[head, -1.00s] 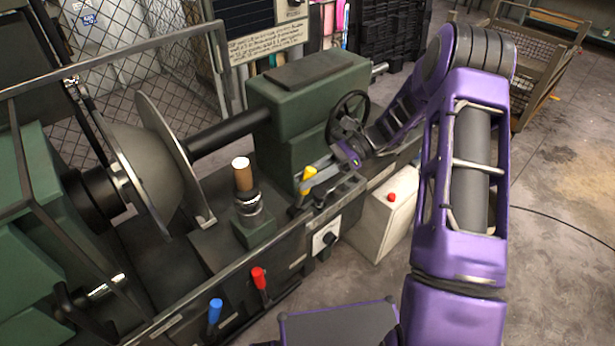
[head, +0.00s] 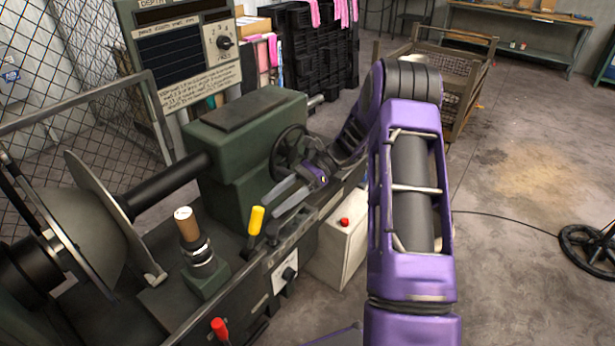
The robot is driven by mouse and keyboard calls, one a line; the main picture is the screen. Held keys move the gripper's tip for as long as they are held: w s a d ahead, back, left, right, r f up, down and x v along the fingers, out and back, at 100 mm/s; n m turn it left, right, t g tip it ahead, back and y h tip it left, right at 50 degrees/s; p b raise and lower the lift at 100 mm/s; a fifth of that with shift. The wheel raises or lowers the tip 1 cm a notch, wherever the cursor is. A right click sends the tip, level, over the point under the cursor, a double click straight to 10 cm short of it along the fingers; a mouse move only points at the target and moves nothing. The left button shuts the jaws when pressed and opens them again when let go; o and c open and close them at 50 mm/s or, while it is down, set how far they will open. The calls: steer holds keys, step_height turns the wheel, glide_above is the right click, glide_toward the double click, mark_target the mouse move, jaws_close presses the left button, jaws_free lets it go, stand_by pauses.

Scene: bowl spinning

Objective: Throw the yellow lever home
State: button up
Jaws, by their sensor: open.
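The yellow lever (head: 257,220) stands nearly upright on the front of the green lathe (head: 228,140), right of the post with the brown-topped handle. My gripper (head: 268,206) is open, its two grey fingers pointing left towards the lever. The fingertips are just right of the yellow grip, close to it; I cannot tell whether they touch. Nothing shows between the fingers. The lever's foot is partly lost among dark parts.
A handwheel (head: 288,150) is close behind my gripper. A red lever (head: 219,328) stands at the lower front. A pale box with a red button (head: 344,222) stands right of the lathe. A mesh cart (head: 450,85) is farther back. Open floor lies to the right.

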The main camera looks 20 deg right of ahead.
steer(key=v, duration=1.1)
steer(key=shift+d, duration=0.25)
steer(key=shift+a+r, duration=0.1)
steer(key=shift+a, duration=0.05)
